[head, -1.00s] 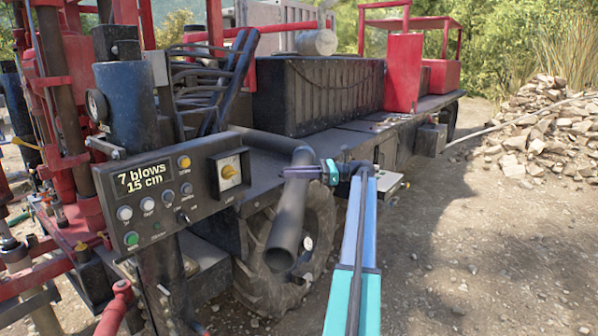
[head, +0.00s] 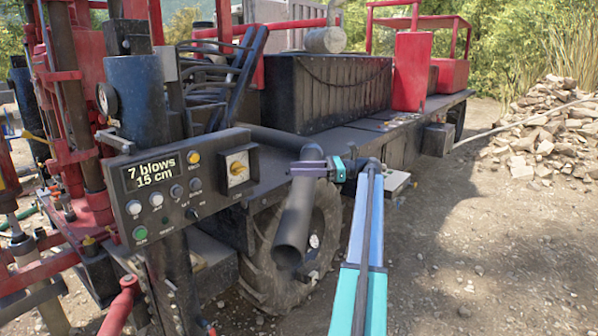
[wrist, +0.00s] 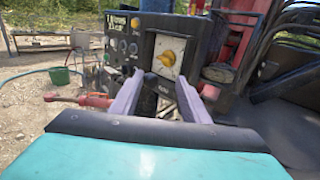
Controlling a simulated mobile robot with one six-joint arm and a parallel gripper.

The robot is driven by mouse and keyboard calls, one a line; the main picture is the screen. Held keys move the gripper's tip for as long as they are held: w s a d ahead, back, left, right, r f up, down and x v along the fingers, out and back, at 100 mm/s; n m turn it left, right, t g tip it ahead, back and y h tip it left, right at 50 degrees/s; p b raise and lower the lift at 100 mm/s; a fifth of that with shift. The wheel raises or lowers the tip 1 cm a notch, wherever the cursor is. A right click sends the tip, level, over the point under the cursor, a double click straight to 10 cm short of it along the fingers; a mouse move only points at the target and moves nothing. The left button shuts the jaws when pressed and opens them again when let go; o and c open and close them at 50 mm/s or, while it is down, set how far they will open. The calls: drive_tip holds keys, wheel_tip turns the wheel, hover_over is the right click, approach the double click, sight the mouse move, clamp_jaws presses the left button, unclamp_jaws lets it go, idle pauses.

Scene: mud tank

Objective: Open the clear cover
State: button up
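The clear cover (head: 237,170) appears as a square pale-framed window over a yellow rotary knob, at the right end of the black control panel (head: 172,225). It looks closed over the knob. In the wrist view the cover (wrist: 168,53) is straight ahead, with the knob behind it. My gripper (head: 292,169) is to the right of the panel in the head view, apart from the cover. In the wrist view its two pale purple fingers (wrist: 159,78) stand apart with nothing between them, pointing at the lower part of the cover.
A thick dark pipe (head: 296,220) hangs by the wheel, close below my gripper. A red drill rig (head: 75,120) stands left of the panel. Dark curved bars (wrist: 292,45) rise at the right of the wrist view. Open gravel (head: 465,250) lies at the right.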

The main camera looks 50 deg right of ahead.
drive_tip(key=v, duration=0.6)
drive_tip(key=shift+s+p, duration=0.3)
drive_tip(key=shift+p, duration=0.15)
